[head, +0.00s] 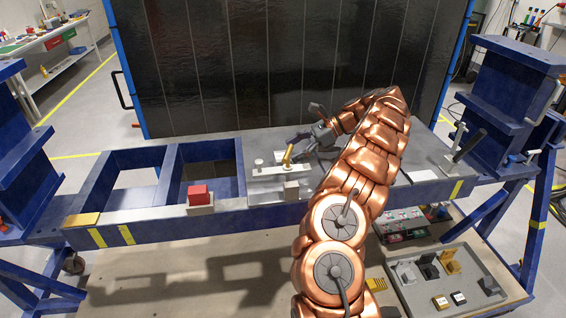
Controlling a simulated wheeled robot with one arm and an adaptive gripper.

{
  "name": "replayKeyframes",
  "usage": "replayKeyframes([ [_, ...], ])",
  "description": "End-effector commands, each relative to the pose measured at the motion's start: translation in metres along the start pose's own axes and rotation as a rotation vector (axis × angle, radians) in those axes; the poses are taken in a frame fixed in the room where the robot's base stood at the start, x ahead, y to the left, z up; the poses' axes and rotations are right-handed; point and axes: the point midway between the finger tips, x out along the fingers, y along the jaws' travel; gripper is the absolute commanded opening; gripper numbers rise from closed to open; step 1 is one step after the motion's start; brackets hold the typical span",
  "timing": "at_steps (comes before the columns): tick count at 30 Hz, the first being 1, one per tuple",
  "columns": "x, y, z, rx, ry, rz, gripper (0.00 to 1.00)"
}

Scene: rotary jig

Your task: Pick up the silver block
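A small silver-grey block (291,190) sits at the front of the pale fixture (262,172) on the blue jig. Another light silver piece (406,271) lies in the grey tray at the lower right; I cannot tell which one the task names. My gripper (297,153) is above the fixture, behind and above the small block and apart from it. A gold piece (288,155) is at its fingertips, standing tilted over the fixture. The view is too small to show whether the fingers close on it.
A red block (199,194) sits on a pale holder at the jig's front beam. The grey tray (462,313) below holds black, gold and silver parts. Blue uprights (512,85) flank the jig, and a dark panel (240,65) stands behind. A clamp lever (458,143) rises at right.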

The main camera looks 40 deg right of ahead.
Motion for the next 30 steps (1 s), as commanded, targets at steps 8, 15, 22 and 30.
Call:
replayKeyframes([
  [8, 0.019, 0.003, 0.004, 0.000, -0.002, 0.005, 0.75],
  [15, 0.039, 0.003, 0.002, 0.002, -0.002, 0.003, 0.75],
  [22, 0.043, 0.003, 0.001, -0.001, 0.000, 0.001, 0.75],
  [30, 0.043, 0.003, 0.000, 0.000, 0.000, 0.000, 0.61],
])
